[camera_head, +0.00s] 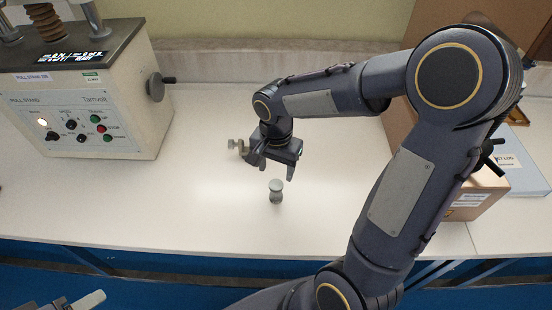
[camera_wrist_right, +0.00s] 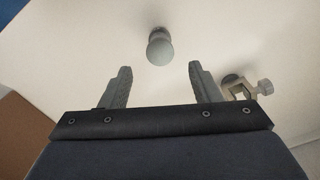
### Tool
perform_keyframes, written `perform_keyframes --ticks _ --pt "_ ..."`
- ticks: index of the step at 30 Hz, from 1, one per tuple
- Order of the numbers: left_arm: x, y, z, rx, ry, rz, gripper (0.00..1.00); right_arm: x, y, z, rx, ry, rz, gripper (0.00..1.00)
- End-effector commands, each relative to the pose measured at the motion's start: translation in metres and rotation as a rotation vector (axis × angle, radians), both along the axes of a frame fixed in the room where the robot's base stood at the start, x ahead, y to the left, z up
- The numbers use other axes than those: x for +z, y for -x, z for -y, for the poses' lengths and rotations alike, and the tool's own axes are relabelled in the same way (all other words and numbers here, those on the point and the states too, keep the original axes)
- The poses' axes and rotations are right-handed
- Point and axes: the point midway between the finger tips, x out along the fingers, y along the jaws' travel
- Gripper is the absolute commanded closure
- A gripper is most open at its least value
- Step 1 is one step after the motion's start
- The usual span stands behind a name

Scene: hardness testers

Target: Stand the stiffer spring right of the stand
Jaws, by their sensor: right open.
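The stand (camera_head: 85,100) is a cream machine with a dark top and a front panel labelled "PULL STAND", at the left. A brown coiled spring (camera_head: 46,22) stands on its top between metal posts, cut by the picture's edge. My right gripper (camera_head: 274,172) is open and empty, pointing down over the table right of the stand. A small grey-green waisted piece (camera_head: 276,191) stands upright on the table just in front of it. In the wrist view this piece (camera_wrist_right: 160,48) lies beyond the open fingertips (camera_wrist_right: 160,72), apart from them. Part of my left arm shows at the bottom left edge; its jaws are unclear.
A small metal clamp (camera_head: 238,147) with a knob lies close left of my right gripper; it also shows in the wrist view (camera_wrist_right: 245,90). Cardboard boxes (camera_head: 480,195) and a pale blue log binder (camera_head: 523,165) stand at the right. The white table (camera_head: 200,200) is clear between stand and piece.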

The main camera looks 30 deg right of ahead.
Motion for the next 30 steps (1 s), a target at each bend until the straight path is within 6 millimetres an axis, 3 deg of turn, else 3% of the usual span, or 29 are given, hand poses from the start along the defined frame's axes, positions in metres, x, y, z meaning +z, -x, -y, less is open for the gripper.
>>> perform_keyframes --ticks 3,7,11,18,24,30 --pt "0.001 0.0 0.0 0.0 0.0 0.0 0.49 0.018 -0.001 0.0 -0.001 0.0 0.002 0.43" --pt "0.002 0.0 0.0 0.0 0.0 0.0 0.49 0.027 0.001 0.0 0.003 -0.002 0.002 0.43" --pt "0.002 0.0 0.0 0.0 0.0 0.0 0.49 0.04 0.013 0.002 0.053 -0.029 0.033 0.43" --pt "0.002 0.0 0.0 0.0 0.0 0.0 0.49 0.073 0.074 -0.001 0.327 -0.129 0.223 0.43" --pt "0.002 0.0 0.0 0.0 0.0 0.0 0.49 0.084 0.122 -0.014 0.575 -0.15 0.431 0.43" --pt "0.002 0.0 0.0 0.0 0.0 0.0 0.49 0.084 0.145 -0.026 0.731 -0.126 0.569 0.43"
